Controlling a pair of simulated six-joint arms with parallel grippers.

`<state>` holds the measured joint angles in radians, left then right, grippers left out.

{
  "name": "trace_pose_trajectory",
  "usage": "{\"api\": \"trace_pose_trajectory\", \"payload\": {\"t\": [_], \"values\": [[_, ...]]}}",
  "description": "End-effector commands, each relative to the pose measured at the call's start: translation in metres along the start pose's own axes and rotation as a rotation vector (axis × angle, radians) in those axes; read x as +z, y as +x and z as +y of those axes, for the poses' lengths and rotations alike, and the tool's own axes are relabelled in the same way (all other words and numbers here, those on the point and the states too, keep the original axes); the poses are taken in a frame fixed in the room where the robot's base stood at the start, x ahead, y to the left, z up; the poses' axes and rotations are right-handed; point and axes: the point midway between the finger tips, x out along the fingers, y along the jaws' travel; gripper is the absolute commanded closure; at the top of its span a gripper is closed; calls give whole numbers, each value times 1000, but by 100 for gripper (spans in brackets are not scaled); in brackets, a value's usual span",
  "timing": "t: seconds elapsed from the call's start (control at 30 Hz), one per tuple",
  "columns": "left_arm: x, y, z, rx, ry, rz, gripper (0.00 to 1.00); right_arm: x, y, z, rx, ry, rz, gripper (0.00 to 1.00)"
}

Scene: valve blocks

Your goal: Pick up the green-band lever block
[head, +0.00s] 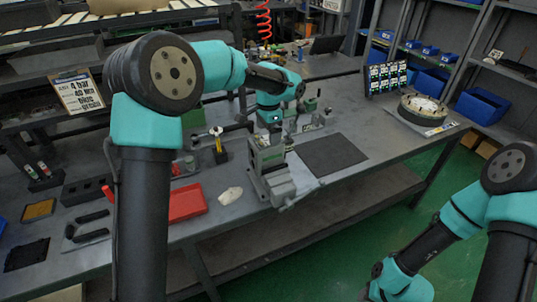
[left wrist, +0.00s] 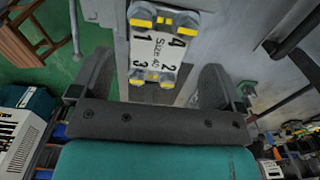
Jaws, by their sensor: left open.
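My left gripper (head: 270,138) reaches over the workbench above the grey vise (head: 277,180); its fingers are hard to make out in the head view. In the left wrist view the gripper (left wrist: 155,72) is open. A block with a white label (left wrist: 157,50), numbered and marked "Size 40", with yellow bands at its ends, shows between and beyond the fingers. No contact with it is visible. A small green part (head: 311,104) stands behind the vise to the right; I cannot tell whether it is the green-band lever block. My right gripper is out of view.
A red tray (head: 187,203) and a pale object (head: 231,195) lie left of the vise. A black-and-yellow upright part (head: 220,152) stands behind them. A dark mat (head: 331,155) lies clear to the right. A round fixture (head: 421,110) is at the bench's far right.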

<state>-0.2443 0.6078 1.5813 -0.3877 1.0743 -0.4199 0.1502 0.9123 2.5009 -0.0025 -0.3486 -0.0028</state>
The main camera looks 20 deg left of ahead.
Motion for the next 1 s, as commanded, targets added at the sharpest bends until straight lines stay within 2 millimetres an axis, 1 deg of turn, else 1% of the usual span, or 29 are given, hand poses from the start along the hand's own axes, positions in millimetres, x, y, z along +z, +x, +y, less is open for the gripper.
{"api": "trace_pose_trajectory", "payload": {"t": [0.1, 0.43, 0.57, 0.7, 0.8, 0.9, 1.0], "values": [[0, 4, 0, -1, 0, 1, 6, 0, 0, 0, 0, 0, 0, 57], [0, 7, 0, 0, 0, 0, 6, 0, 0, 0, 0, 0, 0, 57], [1, 18, 1, 0, 1, -1, 6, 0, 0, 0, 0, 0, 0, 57], [2, 38, 3, 1, 1, -2, 6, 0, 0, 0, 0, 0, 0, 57], [2, 50, 3, 1, 0, -1, 6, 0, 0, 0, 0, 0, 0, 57], [2, 56, 3, 0, 0, -1, 6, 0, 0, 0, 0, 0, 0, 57], [1, 56, 3, -1, 0, 1, 6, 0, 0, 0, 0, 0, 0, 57]]}}
